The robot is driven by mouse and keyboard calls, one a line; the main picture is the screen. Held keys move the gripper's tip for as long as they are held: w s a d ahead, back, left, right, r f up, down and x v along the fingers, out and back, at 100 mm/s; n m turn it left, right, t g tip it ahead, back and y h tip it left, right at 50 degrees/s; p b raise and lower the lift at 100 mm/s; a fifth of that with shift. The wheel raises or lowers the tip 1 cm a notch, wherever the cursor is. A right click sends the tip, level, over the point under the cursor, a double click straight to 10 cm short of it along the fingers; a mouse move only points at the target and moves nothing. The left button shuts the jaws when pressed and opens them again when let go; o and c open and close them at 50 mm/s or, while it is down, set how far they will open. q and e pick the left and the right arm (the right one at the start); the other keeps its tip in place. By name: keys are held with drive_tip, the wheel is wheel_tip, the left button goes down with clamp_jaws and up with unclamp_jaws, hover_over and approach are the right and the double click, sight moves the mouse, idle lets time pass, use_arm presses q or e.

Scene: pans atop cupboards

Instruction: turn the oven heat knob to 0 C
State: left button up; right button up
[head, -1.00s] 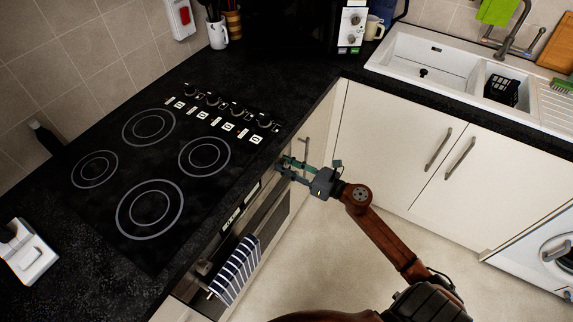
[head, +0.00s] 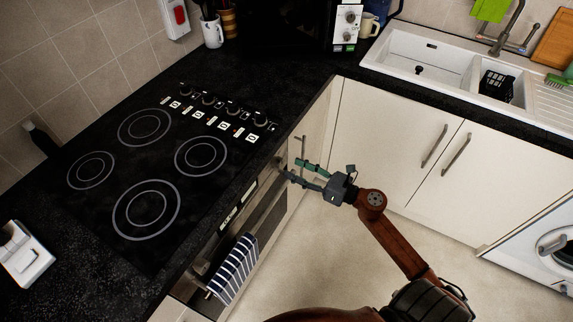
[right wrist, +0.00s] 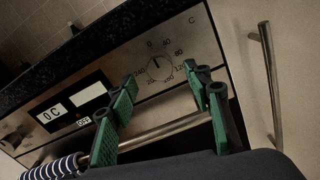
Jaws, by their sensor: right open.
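The oven heat knob (right wrist: 159,67) is a small round dial on the metal oven panel, ringed by numbers with a C at the upper right. Its mark appears to point up towards the 0. A display (right wrist: 53,111) on the panel reads 0 C, with OFF beside it. My right gripper (right wrist: 160,80) is open, its green-padded fingers on either side of the knob in the right wrist view, with nothing between them. In the head view my right gripper (head: 292,168) is in front of the oven (head: 268,222), apart from its front. The knob is not discernible there. My left gripper is not in view.
A striped towel (head: 233,268) hangs on the oven's front. The hob (head: 170,165) with its own row of knobs lies above on the black worktop. A vertical cupboard handle (right wrist: 270,80) stands right of the oven panel. The floor (head: 345,265) is clear.

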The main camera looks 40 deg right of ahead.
drive_tip(key=v, duration=0.6)
drive_tip(key=shift+s, duration=0.2)
drive_tip(key=shift+d, duration=0.1)
